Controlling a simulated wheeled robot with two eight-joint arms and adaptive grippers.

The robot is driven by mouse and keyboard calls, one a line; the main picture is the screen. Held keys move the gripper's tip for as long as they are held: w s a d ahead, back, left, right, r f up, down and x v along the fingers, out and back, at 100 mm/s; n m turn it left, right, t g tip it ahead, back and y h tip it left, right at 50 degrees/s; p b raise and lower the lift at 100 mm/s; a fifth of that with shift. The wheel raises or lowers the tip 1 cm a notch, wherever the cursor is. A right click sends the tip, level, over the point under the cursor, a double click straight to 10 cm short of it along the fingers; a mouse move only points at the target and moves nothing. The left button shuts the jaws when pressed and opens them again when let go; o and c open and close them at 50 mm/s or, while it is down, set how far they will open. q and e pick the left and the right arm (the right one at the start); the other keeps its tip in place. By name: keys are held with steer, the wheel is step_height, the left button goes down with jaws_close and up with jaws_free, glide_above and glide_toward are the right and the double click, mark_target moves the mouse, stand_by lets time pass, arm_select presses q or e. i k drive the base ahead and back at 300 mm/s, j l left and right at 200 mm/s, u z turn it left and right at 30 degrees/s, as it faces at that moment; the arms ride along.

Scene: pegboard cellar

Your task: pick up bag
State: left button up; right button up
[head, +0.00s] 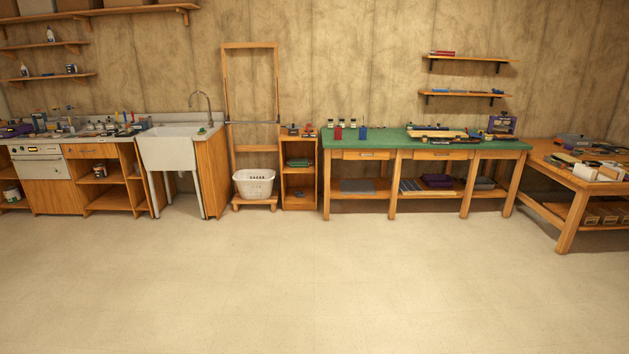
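No object in the head view can be clearly made out as a bag. A purple item (501,125) stands at the right end of the green-topped workbench (390,143), too small to identify. A dark purple folded item (437,181) lies on that bench's lower shelf. Another purple item (14,130) lies at the far left of the left counter, also unclear. Neither of my grippers is in view.
A wide pale floor (300,275) lies clear in front. Along the wall stand a white sink (167,152), a white basket (254,184) on a low wooden stand, and a small wooden shelf unit (299,205). A wooden table (572,185) juts forward at right.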

mark_target(338, 130)
steer(key=i, duration=4.95)
steer(key=i+z, duration=0.2)
steer(key=i, duration=0.35)
steer(key=i+j+z, duration=0.2)
steer(key=i, duration=0.3)
steer(key=i+j+z, duration=0.25)
steer(key=i, duration=0.3)
